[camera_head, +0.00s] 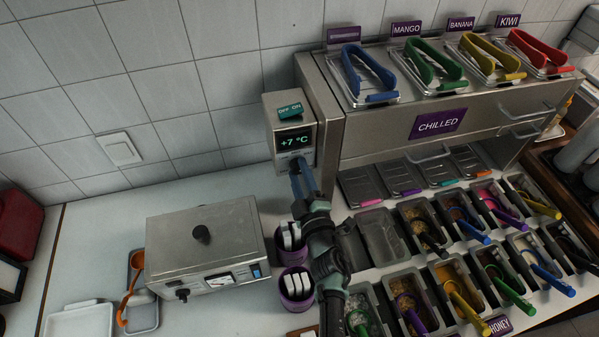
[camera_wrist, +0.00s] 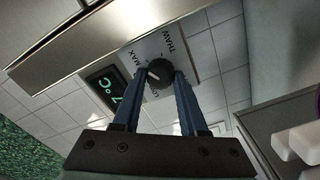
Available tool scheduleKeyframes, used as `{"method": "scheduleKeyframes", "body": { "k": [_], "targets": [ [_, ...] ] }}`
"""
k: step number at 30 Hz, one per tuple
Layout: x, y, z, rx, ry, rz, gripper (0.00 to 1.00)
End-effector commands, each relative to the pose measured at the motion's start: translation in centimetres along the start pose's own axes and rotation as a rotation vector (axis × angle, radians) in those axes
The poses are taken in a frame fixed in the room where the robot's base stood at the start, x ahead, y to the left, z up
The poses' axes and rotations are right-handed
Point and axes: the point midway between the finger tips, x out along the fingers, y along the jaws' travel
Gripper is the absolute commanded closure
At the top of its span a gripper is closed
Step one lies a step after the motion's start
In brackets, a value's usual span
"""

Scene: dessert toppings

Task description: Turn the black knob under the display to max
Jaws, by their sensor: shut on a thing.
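The black knob (camera_wrist: 159,72) shows in the wrist view on a panel below the display (camera_wrist: 103,90). Labels THAW, MAX and a partly hidden one stand around it. A pale mark shows on the knob's face, but its exact setting is hard to read. My gripper (camera_wrist: 161,77) has its two blue fingers on either side of the knob, shut on it. In the head view the display (camera_head: 293,142) reads +7 °C. My gripper (camera_head: 298,172) reaches up to the panel just under it, and hides the knob there.
A green OFF/ON switch (camera_head: 290,110) sits on top of the control box. The steel chilled cabinet (camera_head: 380,125) stands right beside it. Purple cups (camera_head: 294,252) stand close to my arm, and a steel appliance (camera_head: 205,247) is at left. Topping trays fill the right.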

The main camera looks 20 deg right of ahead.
Motion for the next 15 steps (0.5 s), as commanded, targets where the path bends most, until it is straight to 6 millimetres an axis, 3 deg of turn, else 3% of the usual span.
{"method": "scheduleKeyframes", "body": {
  "k": [6, 7, 11, 15],
  "targets": [
    [-0.02, -0.01, 0.07, 0.0, -0.001, 0.0, 1.0],
    [-0.02, -0.01, 0.06, 0.0, -0.001, 0.0, 0.53],
    [-0.02, -0.01, 0.05, -0.001, -0.001, 0.0, 0.29],
    [-0.02, -0.01, 0.03, -0.001, -0.001, 0.0, 0.28]
  ]
}}
